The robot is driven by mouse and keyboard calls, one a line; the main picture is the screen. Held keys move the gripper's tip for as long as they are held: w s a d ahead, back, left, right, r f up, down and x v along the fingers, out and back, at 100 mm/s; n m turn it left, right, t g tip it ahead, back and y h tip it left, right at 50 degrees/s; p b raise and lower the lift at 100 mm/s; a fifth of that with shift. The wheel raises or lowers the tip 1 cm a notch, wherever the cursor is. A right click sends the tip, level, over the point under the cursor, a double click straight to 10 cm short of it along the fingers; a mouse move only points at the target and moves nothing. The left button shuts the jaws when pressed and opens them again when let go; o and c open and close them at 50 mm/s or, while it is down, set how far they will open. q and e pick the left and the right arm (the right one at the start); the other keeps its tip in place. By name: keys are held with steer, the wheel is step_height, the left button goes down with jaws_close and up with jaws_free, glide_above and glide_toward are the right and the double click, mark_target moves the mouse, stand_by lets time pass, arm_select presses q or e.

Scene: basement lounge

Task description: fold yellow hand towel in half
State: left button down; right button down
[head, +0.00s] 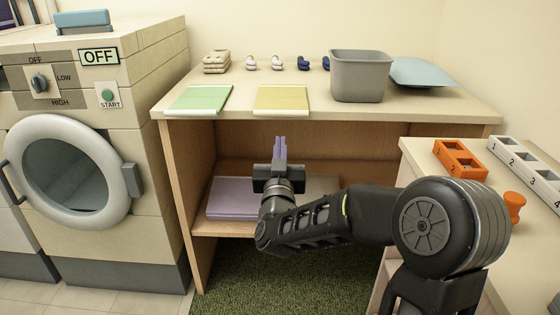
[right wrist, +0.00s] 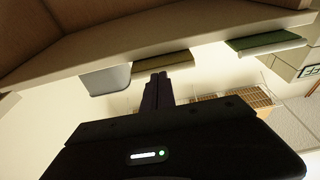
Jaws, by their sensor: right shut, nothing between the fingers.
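The yellow hand towel (head: 281,99) lies flat on the worktop (head: 425,99), its pale front edge at the worktop's front rim. In the right wrist view the towel's edge (right wrist: 165,62) shows along the worktop, beyond my fingers. My right gripper (head: 280,142) points up in front of the worktop, below its front edge and below the yellow towel. Its fingers (right wrist: 158,88) are together, empty and apart from the towel. My left gripper is in neither view.
A green towel (head: 200,98) lies left of the yellow one; a grey bin (head: 360,77) stands to its right. Several socks and a beige stack (head: 216,62) are behind. Lilac cloth (head: 232,198) lies on the lower shelf. A side table (head: 415,151) stands right, a washer (head: 150,150) left.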

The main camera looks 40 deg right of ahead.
mark_target(281, 111)
steer(key=shift+w, duration=0.1)
steer(key=w+d+p, duration=0.2)
steer(key=w+d, duration=0.3)
steer(key=w, duration=0.2)
steer(key=shift+w+d+r+p, duration=0.25)
steer(key=shift+d+p, duration=0.1)
steer(key=shift+p, duration=0.05)
steer(key=shift+r+p, duration=1.65)
steer(key=shift+r, duration=1.4)
